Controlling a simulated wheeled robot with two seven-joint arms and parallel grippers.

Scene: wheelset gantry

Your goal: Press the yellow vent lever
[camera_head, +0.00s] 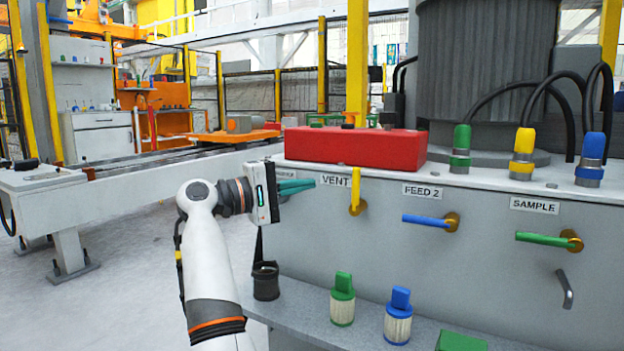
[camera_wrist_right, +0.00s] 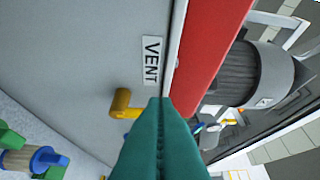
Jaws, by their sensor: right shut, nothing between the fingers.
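The yellow vent lever (camera_head: 356,186) is on the grey panel beside the VENT label (camera_head: 335,181). It points upward from its round pivot. My right gripper (camera_head: 314,183) is shut and empty. Its green fingers point at the label and lever from the left in the head view. In the right wrist view the closed fingertips (camera_wrist_right: 160,101) overlap part of the yellow lever (camera_wrist_right: 122,104), hiding its far end. I cannot tell whether they touch it. The VENT label also shows in the wrist view (camera_wrist_right: 151,61). My left gripper is not in view.
A red block (camera_head: 355,147) lies on the panel's top ledge above the lever. To the right are the blue FEED 2 lever (camera_head: 428,221) and green SAMPLE lever (camera_head: 545,239). Green (camera_head: 343,300) and blue (camera_head: 398,317) connectors stand on the lower shelf. A dark cup (camera_head: 266,282) is below my gripper.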

